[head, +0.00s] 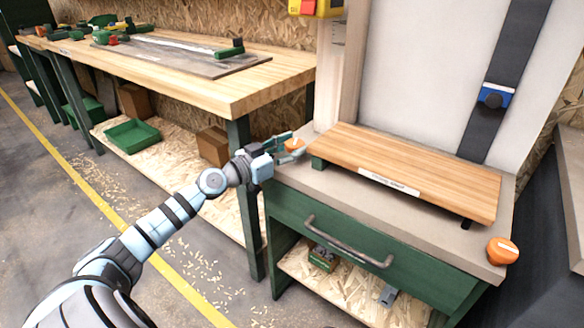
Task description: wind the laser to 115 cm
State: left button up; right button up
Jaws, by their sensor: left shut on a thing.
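A blue laser unit (493,97) sits on a dark upright rail (502,60) in front of a pale board, at the upper right. I cannot read any scale on the rail. An orange knob (294,146) is at the left back corner of the green cabinet's top. My left gripper (287,146) is shut on this knob, its fingers partly covering it. A second orange knob (502,250) with a pale bar mark is at the cabinet's right front corner, with nothing touching it. My right gripper is not in view.
A wooden board (410,170) with a white label stands raised on the cabinet top. The green drawer (350,245) with a grey handle is below. A long workbench (230,95) stands at the left. A yellow box with a red part (316,7) hangs above.

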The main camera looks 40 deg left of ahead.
pick_arm(q)
jog(key=h+b, duration=0.1)
jog(key=m+b, duration=0.1)
jog(key=b, duration=0.1)
jog(key=shift+a+f+g+h, duration=0.15)
jog(key=shift+f+g+h, duration=0.15)
jog(key=shift+h, duration=0.1)
jog(key=shift+r+m+h, duration=0.1)
jog(key=shift+m+h, duration=0.2)
jog(key=shift+a+r+m+g+h, duration=0.1)
jog(key=shift+m+g+h, duration=0.2)
jog(key=shift+m+h, duration=0.35)
jog(key=shift+w+a+m+g+h, duration=0.15)
jog(key=shift+m+g+h, duration=0.4)
jog(key=shift+h, duration=0.5)
jog(key=shift+a+r+m+g+h, duration=0.1)
jog(key=shift+m+g+h, duration=0.35)
jog(key=shift+h, duration=0.15)
jog(key=shift+a+r+m+g+h, duration=0.1)
jog(key=shift+m+g+h, duration=0.2)
jog(key=shift+m+h, duration=0.25)
jog(key=shift+d+g+h, duration=0.1)
jog(key=shift+g+h, duration=0.2)
jog(key=shift+h, duration=0.05)
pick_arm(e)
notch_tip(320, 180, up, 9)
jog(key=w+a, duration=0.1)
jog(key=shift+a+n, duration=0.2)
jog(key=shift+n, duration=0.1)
